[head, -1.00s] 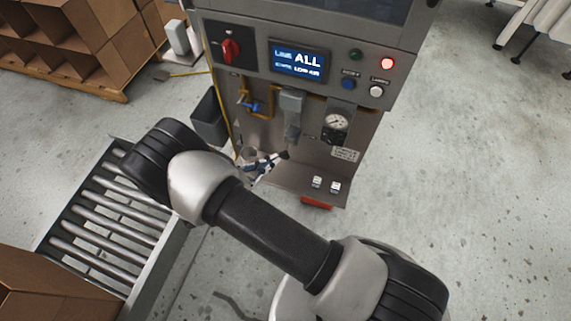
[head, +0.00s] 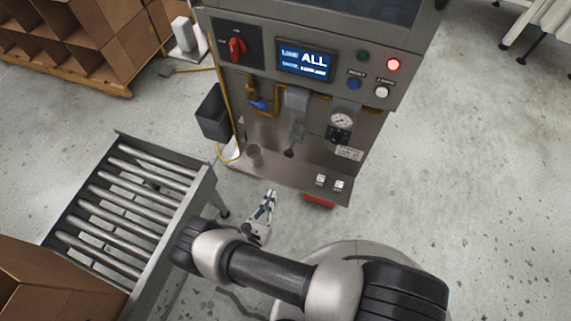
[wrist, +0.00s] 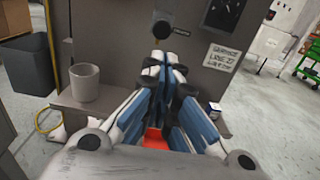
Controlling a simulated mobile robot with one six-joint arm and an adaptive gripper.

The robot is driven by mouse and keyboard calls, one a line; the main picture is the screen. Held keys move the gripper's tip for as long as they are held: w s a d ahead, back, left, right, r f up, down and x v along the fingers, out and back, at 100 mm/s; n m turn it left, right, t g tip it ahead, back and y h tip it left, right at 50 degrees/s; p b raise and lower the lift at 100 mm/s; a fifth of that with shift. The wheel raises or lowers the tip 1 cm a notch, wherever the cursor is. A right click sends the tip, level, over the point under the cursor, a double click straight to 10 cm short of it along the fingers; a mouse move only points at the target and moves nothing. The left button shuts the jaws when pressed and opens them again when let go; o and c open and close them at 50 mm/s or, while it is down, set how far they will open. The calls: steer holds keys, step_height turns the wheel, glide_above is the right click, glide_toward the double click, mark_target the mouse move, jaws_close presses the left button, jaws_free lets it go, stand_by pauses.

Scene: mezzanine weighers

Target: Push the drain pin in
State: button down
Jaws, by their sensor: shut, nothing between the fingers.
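On the machine's front panel in the head view, a grey filter unit (head: 297,103) hangs under a pipe, with a small dark tip (head: 289,152) at its lower end; I cannot make out the drain pin for certain. In the wrist view a dark round knob (wrist: 162,29) shows beside a small label, just above my fingertips. My gripper (head: 272,194) is shut and empty in front of the machine's ledge, apart from the panel. Its fingers (wrist: 164,58) point towards the panel in the wrist view.
A grey cup (head: 254,154) stands on the ledge (head: 300,180), left of the filter. A gauge (head: 341,119) is to the right. A roller conveyor (head: 125,205) lies at left, a dark bin (head: 214,113) beside the machine. A red lamp (head: 393,64) is lit.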

steer(key=shift+w, duration=0.1)
steer(key=b, duration=0.3)
glide_toward(290, 151)
steer(key=w+d+f, duration=0.2)
steer(key=w+f, duration=0.1)
steer(key=w, duration=0.3)
steer(key=shift+s+a+f, duration=0.15)
